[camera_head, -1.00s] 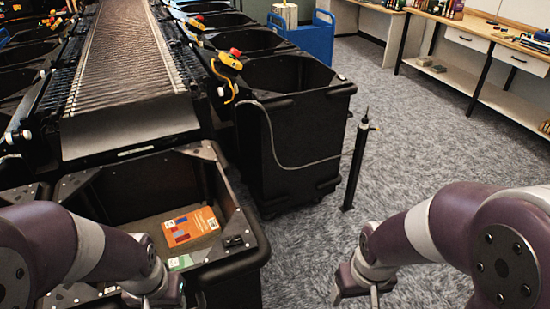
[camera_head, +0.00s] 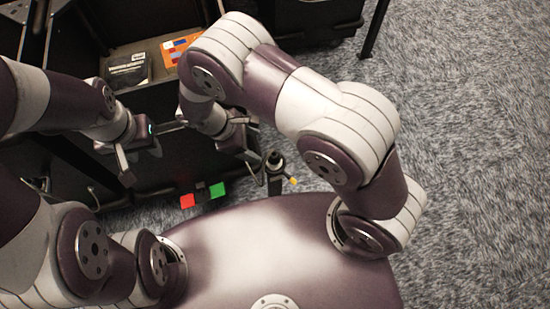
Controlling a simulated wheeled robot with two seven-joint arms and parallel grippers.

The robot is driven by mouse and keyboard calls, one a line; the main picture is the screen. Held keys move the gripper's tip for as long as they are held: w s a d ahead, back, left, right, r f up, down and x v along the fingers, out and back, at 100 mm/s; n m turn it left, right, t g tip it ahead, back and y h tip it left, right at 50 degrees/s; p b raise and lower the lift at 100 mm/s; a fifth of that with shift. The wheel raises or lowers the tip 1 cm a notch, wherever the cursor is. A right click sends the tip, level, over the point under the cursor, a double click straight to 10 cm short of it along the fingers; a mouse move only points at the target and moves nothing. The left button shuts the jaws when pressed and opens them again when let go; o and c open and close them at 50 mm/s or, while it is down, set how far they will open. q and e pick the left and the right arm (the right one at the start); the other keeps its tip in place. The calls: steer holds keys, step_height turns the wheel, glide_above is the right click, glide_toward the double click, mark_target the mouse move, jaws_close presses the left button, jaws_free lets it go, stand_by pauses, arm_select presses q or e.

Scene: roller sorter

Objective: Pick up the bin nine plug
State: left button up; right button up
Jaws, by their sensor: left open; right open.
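I cannot make out the bin nine plug for certain. A dark post top with a yellow tip (camera_head: 275,163) stands upright beside my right gripper; whether it carries the plug I cannot tell. My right gripper (camera_head: 250,157) is open, just left of that post top, with no object visible between its fingers. My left gripper (camera_head: 128,163) is open over the near edge of the black bin, left of the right gripper. Its fingers look empty.
The black bin (camera_head: 95,58) holds a dark box (camera_head: 128,71) and an orange-and-white box (camera_head: 173,50). Grey carpet (camera_head: 470,130) is open to the right.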

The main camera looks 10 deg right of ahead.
mark_target(272, 156)
steer(key=x, duration=0.5)
steer(key=shift+w+f, duration=0.15)
steer(key=shift+f, duration=0.25)
steer(key=x, duration=0.5)
steer(key=shift+d+p, duration=0.15)
steer(key=shift+p, duration=0.15)
steer(key=shift+d+f, duration=0.2)
steer(key=shift+f, duration=0.2)
steer(key=c, duration=1.3)
steer(key=shift+o, duration=0.2)
steer(key=shift+r, duration=2.2)
steer(key=s+d+r, duration=0.5)
steer(key=s+r, duration=0.1)
steer(key=s, duration=0.4)
steer(key=shift+s+r, duration=0.4)
